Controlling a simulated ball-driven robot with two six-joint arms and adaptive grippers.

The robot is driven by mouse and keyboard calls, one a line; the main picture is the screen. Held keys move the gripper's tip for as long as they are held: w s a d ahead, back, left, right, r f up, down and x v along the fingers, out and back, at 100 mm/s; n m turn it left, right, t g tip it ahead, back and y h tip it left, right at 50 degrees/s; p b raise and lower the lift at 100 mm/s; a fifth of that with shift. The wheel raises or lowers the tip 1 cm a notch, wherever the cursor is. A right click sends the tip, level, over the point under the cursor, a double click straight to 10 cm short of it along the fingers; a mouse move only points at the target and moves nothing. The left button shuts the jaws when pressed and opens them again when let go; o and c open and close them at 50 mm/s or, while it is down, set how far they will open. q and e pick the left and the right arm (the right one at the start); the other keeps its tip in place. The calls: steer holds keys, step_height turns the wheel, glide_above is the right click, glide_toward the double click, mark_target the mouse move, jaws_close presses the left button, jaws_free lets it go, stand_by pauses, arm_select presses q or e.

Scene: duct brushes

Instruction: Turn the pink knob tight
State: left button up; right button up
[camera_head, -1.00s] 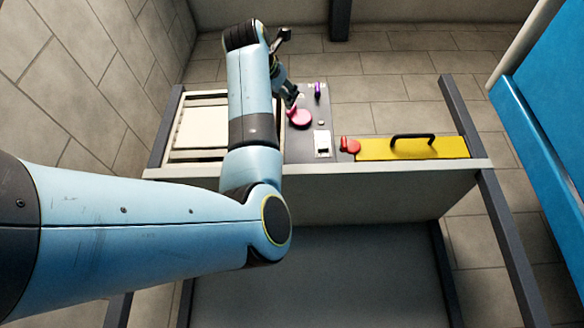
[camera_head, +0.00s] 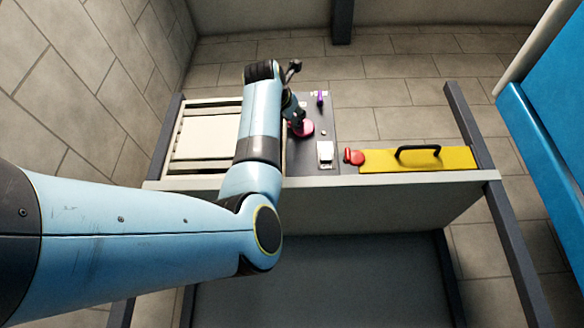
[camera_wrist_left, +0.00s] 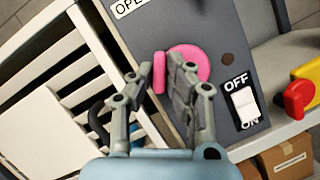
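The pink knob (camera_head: 303,130) sits on the dark grey control panel (camera_head: 310,152), partly hidden behind my left gripper (camera_head: 295,119). In the left wrist view the knob (camera_wrist_left: 190,57) shows as a round pink disc with a raised grip bar (camera_wrist_left: 159,73). My left gripper (camera_wrist_left: 161,72) is open, with one fingertip on each side of the bar. A small gap shows between the bar and the left finger; I cannot tell whether the right finger touches it. My right gripper is not in view.
A white OFF/ON switch (camera_wrist_left: 244,103) is right of the knob. A purple part (camera_head: 320,98) stands behind it. A yellow plate with a black handle (camera_head: 416,150) and a red knob (camera_head: 354,156) lie to the right. A slatted white vent (camera_head: 203,135) is left.

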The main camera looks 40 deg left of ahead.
arm_select(q)
jaws_close()
